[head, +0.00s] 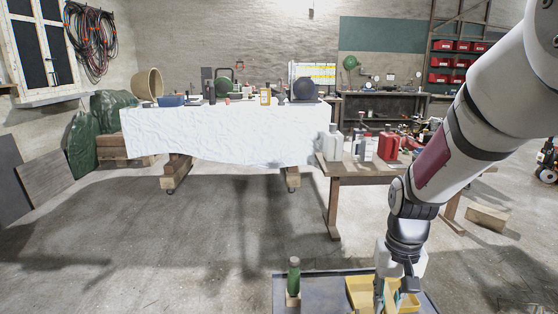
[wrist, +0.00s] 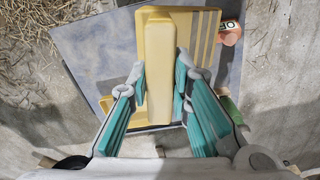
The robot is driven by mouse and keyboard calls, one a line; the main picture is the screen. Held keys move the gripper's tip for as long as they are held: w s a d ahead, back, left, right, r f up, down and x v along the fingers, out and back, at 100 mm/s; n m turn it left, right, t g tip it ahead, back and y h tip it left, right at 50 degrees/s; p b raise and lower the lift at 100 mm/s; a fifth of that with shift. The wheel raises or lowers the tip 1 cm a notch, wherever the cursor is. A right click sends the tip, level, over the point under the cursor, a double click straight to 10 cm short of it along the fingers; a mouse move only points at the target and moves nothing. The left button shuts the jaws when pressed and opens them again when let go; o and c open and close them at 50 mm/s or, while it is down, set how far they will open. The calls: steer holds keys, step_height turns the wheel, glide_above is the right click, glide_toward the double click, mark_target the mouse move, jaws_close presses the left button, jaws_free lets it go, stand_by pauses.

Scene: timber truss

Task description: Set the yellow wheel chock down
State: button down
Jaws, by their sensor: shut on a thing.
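The yellow wheel chock (wrist: 157,65) is between the teal-padded fingers of my gripper (wrist: 160,88) in the wrist view. My gripper is shut on its narrow upright part. A yellow face with grey stripes (wrist: 204,40) shows just to the right of that part. In the head view, yellow parts (head: 360,291) show beside my gripper (head: 391,297) at the bottom edge, partly hidden by it. The chock is over a grey-blue surface (wrist: 90,48). I cannot tell whether it touches that surface.
A green bottle-like object (head: 293,277) stands on the left of the grey-topped surface (head: 325,291). A small orange-brown object (wrist: 231,34) is right of the chock in the wrist view. A wooden bench (head: 348,170) with red and white containers and a white-covered table (head: 220,133) stand farther back.

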steer(key=a+r+n, duration=0.1)
steer(key=a+r+n+p, duration=0.1)
steer(key=a, duration=0.1)
steer(key=shift+w+a, duration=0.2)
steer(key=shift+a, duration=0.05)
steer(key=shift+r+p, duration=0.15)
steer(key=shift+p, duration=0.15)
step_height(320, 180, up, 7)
steer(key=s+p, duration=0.2)
steer(key=p, duration=1.4)
steer(key=shift+s+p, duration=0.2)
steer(key=shift+p, duration=0.15)
